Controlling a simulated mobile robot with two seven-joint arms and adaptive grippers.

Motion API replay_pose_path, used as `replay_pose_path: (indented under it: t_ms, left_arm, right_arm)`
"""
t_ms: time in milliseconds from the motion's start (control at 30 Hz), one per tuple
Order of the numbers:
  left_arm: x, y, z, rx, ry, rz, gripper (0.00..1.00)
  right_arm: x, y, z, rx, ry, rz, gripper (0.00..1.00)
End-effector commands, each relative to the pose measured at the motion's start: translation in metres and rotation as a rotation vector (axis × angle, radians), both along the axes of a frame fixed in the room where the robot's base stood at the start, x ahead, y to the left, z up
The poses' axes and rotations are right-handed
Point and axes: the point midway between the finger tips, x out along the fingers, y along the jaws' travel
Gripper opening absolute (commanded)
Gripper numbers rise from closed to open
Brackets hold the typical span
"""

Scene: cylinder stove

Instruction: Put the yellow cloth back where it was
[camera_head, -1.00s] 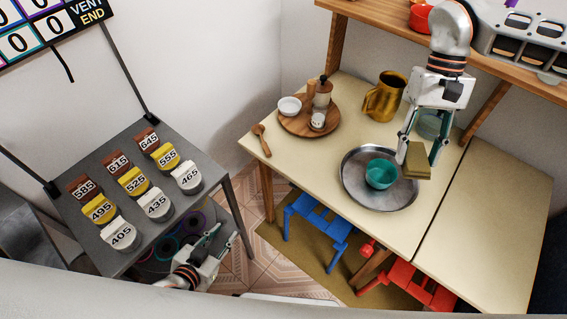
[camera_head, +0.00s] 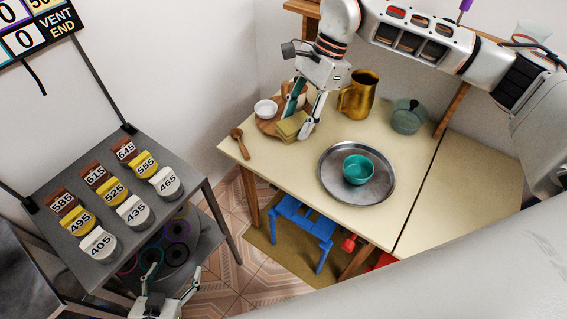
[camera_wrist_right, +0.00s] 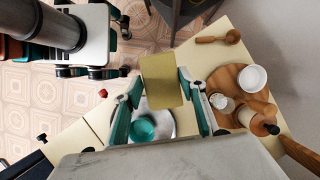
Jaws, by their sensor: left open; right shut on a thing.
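The yellow cloth (camera_head: 291,127) is a folded, flat pad, held between the fingers of my right gripper (camera_head: 300,105) near the round wooden board in the head view. In the right wrist view the cloth (camera_wrist_right: 161,81) sits between the two teal-edged fingers of the gripper (camera_wrist_right: 163,100), above the table. I cannot tell whether it touches the board. My left gripper (camera_head: 165,292) is open and empty at the bottom of the head view, low beside the grey rack.
The wooden board (camera_head: 262,126) holds a white bowl (camera_head: 266,109) and jars. A wooden spoon (camera_head: 240,143), brass pitcher (camera_head: 359,95), lidded glass pot (camera_head: 408,117) and metal tray (camera_head: 328,181) with a teal bowl (camera_head: 358,169) are on the table. The table's right part is clear.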

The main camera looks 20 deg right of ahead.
Motion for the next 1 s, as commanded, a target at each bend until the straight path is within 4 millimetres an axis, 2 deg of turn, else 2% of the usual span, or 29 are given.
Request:
replay_pose_path:
  t_ms: [300, 567, 667, 733, 1000]
  left_arm:
    - [0.001, 0.0, 0.0, 0.0, -0.001, 0.001, 0.73]
    - [0.0, 0.0, -0.001, 0.0, 0.0, 0.0, 0.73]
    - [-0.001, 0.0, -0.001, 0.001, 0.002, 0.0, 0.73]
    - [-0.001, 0.001, -0.001, 0.001, 0.003, 0.0, 0.73]
    - [-0.002, 0.001, 0.002, 0.002, 0.005, 0.001, 0.73]
  right_arm:
    - [0.027, 0.013, 0.012, 0.001, -0.003, -0.535, 0.14]
    - [0.039, 0.015, 0.018, -0.002, 0.0, -0.756, 0.14]
    - [0.039, 0.015, 0.008, -0.003, 0.005, -0.777, 0.14]
    - [0.039, 0.015, -0.005, -0.004, 0.005, -0.779, 0.14]
    - [0.038, 0.015, -0.071, -0.005, 0.006, -0.776, 0.14]
